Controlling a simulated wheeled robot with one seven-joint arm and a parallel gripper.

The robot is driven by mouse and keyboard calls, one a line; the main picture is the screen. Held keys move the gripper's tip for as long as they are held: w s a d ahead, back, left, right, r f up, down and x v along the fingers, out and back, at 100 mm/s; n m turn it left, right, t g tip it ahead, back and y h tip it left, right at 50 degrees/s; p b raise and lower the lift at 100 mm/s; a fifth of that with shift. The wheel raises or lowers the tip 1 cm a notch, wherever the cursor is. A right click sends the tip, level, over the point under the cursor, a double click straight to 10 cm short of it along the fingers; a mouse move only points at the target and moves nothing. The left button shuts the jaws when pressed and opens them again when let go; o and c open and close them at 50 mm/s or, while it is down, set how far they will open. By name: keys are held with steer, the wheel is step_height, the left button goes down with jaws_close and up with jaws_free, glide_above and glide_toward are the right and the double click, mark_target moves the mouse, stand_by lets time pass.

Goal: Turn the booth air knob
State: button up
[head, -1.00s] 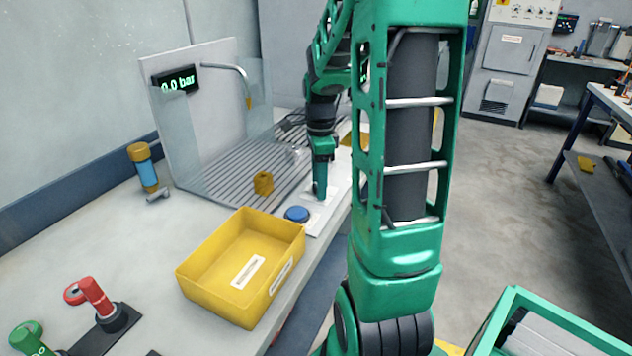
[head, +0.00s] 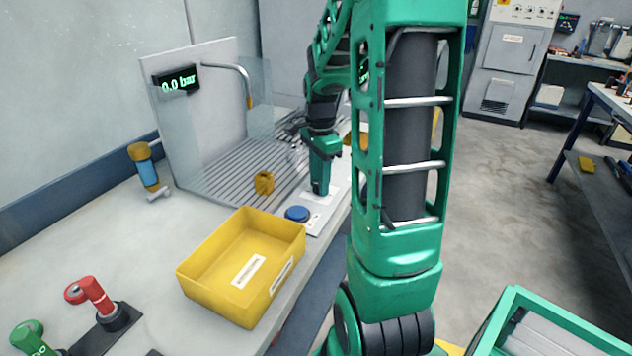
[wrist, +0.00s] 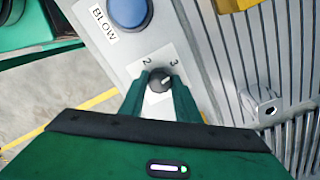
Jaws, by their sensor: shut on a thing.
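The booth air knob (wrist: 160,81) is a small dark round knob with a light pointer line, on a white plate marked 2 and 3. In the wrist view its pointer aims up and to the right, toward the 3. My gripper (wrist: 160,84) is shut on the knob, a green finger on each side. In the head view my gripper (head: 320,192) points down at the control strip (head: 313,226) along the bench's front edge, and it hides the knob. The blue button (head: 297,214) beside it, labelled BLOW in the wrist view (wrist: 128,10), is untouched.
The slatted booth (head: 215,180) has clear side panels, a bent nozzle pipe (head: 235,70) and a display (head: 177,80) reading 0.0 bar. A yellow bin (head: 190,284) stands closer, with red and green handles at lower left.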

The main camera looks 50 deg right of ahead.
steer(key=n, duration=0.5)
steer(key=shift+w+r+n, duration=0.1)
steer(key=shift+w+n, duration=0.05)
steer(key=shift+n, duration=0.25)
steer(key=n, duration=0.4)
steer(key=shift+w, duration=0.1)
steer(key=n, duration=0.9)
steer(key=shift+n, duration=0.4)
steer(key=o, duration=0.9)
steer(key=shift+o, duration=0.7)
